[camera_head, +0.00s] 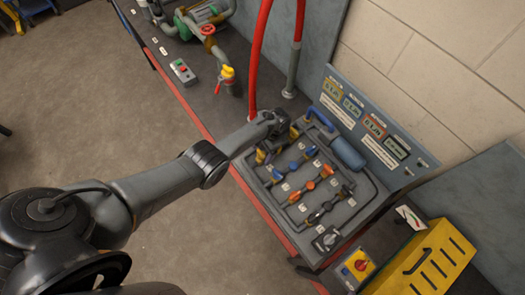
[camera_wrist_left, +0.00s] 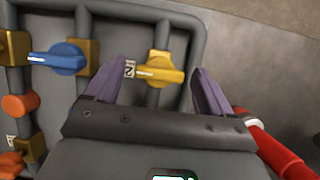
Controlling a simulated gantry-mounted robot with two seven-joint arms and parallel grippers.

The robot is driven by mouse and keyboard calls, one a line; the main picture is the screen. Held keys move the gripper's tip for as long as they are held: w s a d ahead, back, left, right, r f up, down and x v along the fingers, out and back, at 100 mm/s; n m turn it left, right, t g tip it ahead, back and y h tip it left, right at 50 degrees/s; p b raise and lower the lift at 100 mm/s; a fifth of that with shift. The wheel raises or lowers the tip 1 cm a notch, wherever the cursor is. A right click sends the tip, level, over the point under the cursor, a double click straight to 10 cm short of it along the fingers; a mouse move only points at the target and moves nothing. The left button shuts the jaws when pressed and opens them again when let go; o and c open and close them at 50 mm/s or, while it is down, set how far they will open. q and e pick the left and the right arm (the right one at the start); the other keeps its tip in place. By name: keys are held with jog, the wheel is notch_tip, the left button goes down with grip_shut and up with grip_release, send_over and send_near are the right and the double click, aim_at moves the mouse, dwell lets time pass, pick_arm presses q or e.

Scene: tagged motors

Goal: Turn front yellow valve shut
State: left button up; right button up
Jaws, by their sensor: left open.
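The yellow valve (camera_wrist_left: 160,72) has a knob with a white mark pointing left in the left wrist view, lying across its upright pipe. A small printed tag (camera_wrist_left: 130,68) is beside it. My left gripper (camera_wrist_left: 157,66) is open, with its two purple fingers on either side of the yellow knob and visible gaps to both. In the head view, my left gripper (camera_head: 270,140) is over the upper left corner of the valve panel and partly hides the yellow valve there (camera_head: 262,156). My right gripper is not in view.
Blue valves (camera_head: 297,165) and orange valves (camera_head: 327,170) sit close by on the panel. In the left wrist view, a blue valve (camera_wrist_left: 62,57) is left of the fingers and a red hose (camera_wrist_left: 275,145) is at right. A yellow box (camera_head: 430,262) stands at lower right.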

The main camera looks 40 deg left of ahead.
pick_arm(q)
jog(key=a+p+v, duration=0.1)
jog(key=v, duration=0.9)
jog(key=shift+w+d+r, duration=0.2)
jog(key=shift+d+r, duration=0.1)
jog(key=shift+d, duration=0.2)
